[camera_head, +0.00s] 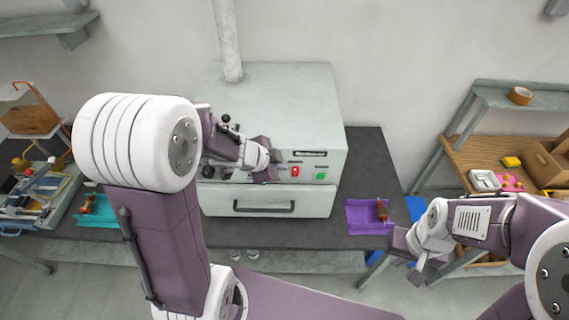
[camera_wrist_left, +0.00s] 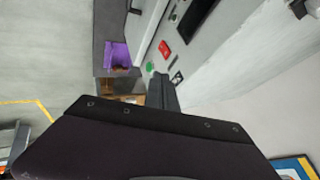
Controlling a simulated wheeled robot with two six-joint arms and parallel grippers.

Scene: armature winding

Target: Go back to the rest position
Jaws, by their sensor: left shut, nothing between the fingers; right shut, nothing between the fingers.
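My left gripper (camera_head: 264,174) is shut and empty in front of the upper front panel of the grey machine (camera_head: 280,105), just left of its red button (camera_head: 295,171). In the left wrist view its fingers (camera_wrist_left: 160,92) show as a narrow dark shape beside the machine's panel, with the red button (camera_wrist_left: 164,49) and green button (camera_wrist_left: 149,67) in view. My right gripper (camera_head: 418,272) is shut and empty at the lower right, in front of the table's right end and pointing down. Whether the left fingertips touch the panel cannot be told.
A purple tray (camera_head: 362,222) with a red-brown part (camera_head: 382,210) lies right of the machine on the dark table (camera_head: 372,160). A teal tray (camera_head: 98,220) with a similar part (camera_head: 88,203) lies to the left. A wooden shelf (camera_head: 480,153) stands at the right.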

